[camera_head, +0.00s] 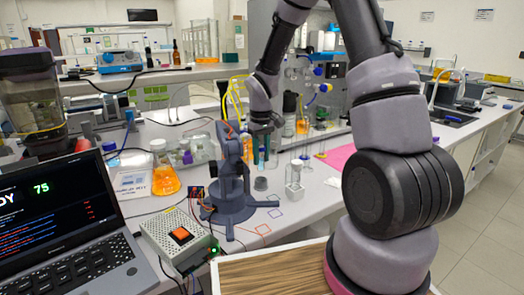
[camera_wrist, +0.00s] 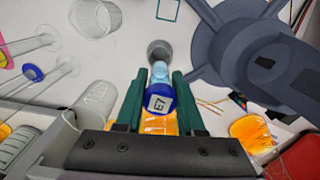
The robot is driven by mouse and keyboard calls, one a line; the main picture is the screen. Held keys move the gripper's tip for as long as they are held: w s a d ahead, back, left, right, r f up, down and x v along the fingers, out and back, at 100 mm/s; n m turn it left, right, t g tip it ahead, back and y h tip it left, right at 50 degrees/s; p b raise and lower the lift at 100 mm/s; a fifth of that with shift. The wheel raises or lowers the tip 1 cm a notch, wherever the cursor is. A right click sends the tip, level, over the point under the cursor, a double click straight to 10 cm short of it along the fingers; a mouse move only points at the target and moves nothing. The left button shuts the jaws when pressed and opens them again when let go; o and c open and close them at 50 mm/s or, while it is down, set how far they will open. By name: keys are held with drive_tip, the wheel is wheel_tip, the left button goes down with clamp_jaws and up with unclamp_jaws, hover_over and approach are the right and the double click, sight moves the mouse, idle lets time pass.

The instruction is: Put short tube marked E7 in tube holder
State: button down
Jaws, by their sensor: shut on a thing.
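My gripper (camera_wrist: 158,108) is shut on the short tube marked E7. The tube's blue cap (camera_wrist: 160,90) with its white E7 label faces the wrist camera, and part of its pale blue body (camera_wrist: 160,71) shows beyond the cap. A small grey round cup (camera_wrist: 159,48), which looks like the tube holder, lies just past the tube's lower end. In the head view my gripper (camera_head: 262,157) points down above the grey cup (camera_head: 260,184). The tube is hard to make out there. I cannot tell whether its end touches the cup.
A dark blue-grey stand (camera_head: 229,190) is close left of my gripper. An orange flask (camera_head: 165,178), a laptop (camera_head: 68,230) and a power box (camera_head: 178,238) are to the left.

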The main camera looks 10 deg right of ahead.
sight(262, 146)
drive_tip(key=shift+f, duration=3.4)
drive_tip(key=shift+s, duration=0.1)
drive_tip(key=shift+c, duration=2.2)
unclamp_jaws()
drive_tip(key=shift+f, duration=0.1)
drive_tip(key=shift+s, duration=0.1)
drive_tip(key=shift+a, duration=0.1)
drive_tip(key=r, duration=1.1)
drive_tip(key=shift+w+d+r, duration=0.15)
drive_tip(key=shift+w+d, duration=0.05)
